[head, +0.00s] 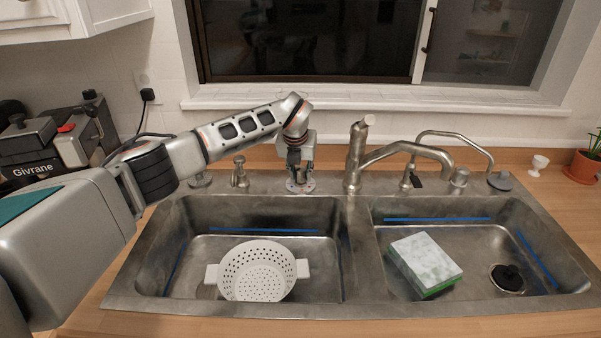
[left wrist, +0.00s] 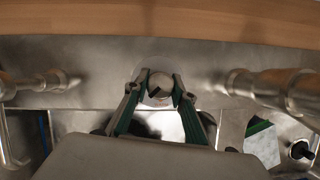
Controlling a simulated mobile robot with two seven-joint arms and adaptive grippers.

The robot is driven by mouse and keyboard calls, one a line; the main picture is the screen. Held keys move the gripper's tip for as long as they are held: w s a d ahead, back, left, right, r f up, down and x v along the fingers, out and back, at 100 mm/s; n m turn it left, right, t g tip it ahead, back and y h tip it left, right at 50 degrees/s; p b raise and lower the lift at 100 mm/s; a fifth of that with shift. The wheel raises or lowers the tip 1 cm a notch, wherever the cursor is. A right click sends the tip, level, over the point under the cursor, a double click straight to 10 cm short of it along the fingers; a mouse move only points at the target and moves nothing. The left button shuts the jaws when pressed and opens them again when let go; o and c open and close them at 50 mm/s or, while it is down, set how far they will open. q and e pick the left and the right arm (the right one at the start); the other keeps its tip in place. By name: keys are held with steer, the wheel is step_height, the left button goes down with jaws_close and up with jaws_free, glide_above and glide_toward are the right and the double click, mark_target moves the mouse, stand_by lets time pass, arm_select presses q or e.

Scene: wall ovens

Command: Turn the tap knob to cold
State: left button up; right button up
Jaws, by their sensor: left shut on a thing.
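My left gripper (head: 299,178) points down at the sink's back deck, left of the main tap (head: 356,150). It is shut on the tap knob (left wrist: 160,86), a round metal knob with a dark mark on its top. In the left wrist view both fingertips (left wrist: 158,97) press the knob's sides. In the head view the gripper hides most of the knob, and only its round base (head: 300,188) shows. I cannot read which way the knob is set. My right gripper is in neither view.
A white colander (head: 257,268) lies in the left basin. A sponge (head: 425,262) lies in the right basin. A small metal fitting (head: 239,172) stands left of the gripper. A second thin tap (head: 455,137) and the window sill (head: 375,100) are behind and right.

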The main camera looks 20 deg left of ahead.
arm_select(q)
steer(key=shift+m+h, duration=0.5)
steer(key=shift+m, duration=0.9)
steer(key=o, duration=1.1)
steer(key=v, duration=1.2)
steer(key=shift+s+f, duration=0.1)
